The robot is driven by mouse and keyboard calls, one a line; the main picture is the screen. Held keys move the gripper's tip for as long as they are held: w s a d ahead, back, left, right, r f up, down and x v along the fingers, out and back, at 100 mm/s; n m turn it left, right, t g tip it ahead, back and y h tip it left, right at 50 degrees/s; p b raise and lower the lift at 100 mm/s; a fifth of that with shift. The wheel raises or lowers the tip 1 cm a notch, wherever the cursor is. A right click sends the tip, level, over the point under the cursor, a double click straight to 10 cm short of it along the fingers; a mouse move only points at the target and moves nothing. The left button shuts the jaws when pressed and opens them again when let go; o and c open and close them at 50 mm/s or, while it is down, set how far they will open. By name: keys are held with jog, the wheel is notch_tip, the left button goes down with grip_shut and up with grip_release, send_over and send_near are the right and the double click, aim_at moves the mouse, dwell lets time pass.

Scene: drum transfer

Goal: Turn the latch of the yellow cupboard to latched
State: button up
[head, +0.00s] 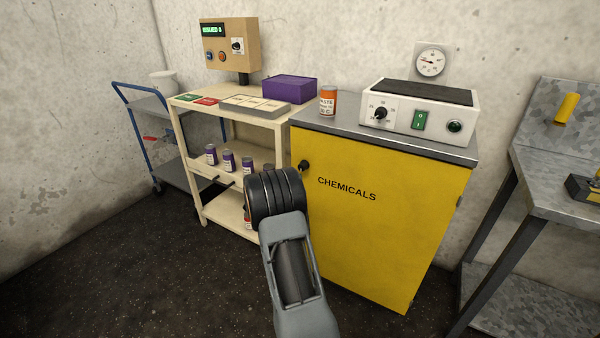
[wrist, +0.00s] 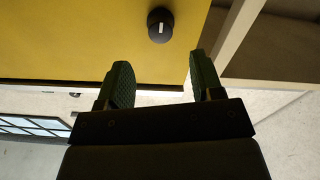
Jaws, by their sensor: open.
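The yellow cupboard (head: 385,220), lettered CHEMICALS, stands in the middle right of the head view with its door shut flush. Its latch (head: 304,165) is a small black knob near the door's upper left edge. In the wrist view the latch (wrist: 160,25) is a round black knob with a white mark, on the yellow door (wrist: 70,35). My gripper (wrist: 160,85) is open and empty, its two green-padded fingers spread apart, with the latch beyond the tips and not touched. In the head view my arm hides the gripper's fingers.
A cream shelf cart (head: 190,150) with several purple cans stands left of the cupboard. An orange can (head: 328,101) and a white device (head: 419,108) stand on the cupboard's grey top. A metal workbench (head: 560,180) is at the right.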

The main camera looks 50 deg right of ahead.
aim_at(301, 168)
jog(key=x, duration=0.7)
jog(key=shift+d+b, duration=0.15)
jog(key=shift+b, duration=0.25)
jog(key=c, duration=0.9)
